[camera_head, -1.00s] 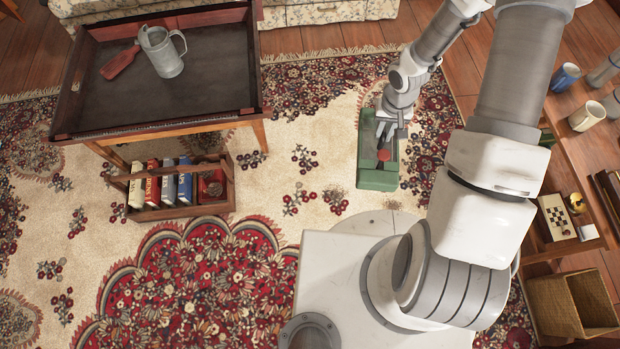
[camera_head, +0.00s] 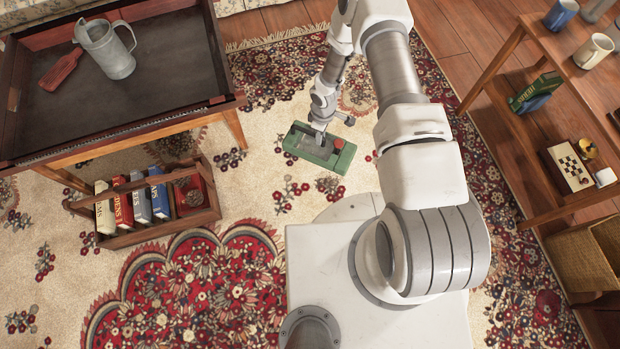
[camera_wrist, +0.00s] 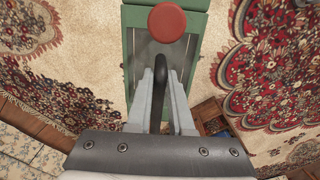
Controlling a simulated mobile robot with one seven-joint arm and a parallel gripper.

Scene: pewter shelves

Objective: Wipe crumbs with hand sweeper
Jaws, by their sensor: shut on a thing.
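The hand sweeper (camera_head: 340,160) is a long green box with a red knob and a dark handle. It is out in front of my base, over the patterned rug, and lies slantwise in the head view. My gripper (camera_head: 319,137) comes down on it from above. In the wrist view my gripper (camera_wrist: 160,85) is shut on the dark handle of the sweeper (camera_wrist: 130,50), with the red knob beyond the fingers. I cannot tell how high the sweeper is above the rug. I cannot make out any crumbs.
A dark tray table (camera_head: 140,125) at upper left bears a metal pitcher (camera_head: 108,50) and a red flat tool (camera_head: 60,70). A wooden caddy of books (camera_head: 150,235) stands below it. A wooden shelf unit (camera_head: 500,125) with mugs is at right. Open rug (camera_head: 250,195) lies between.

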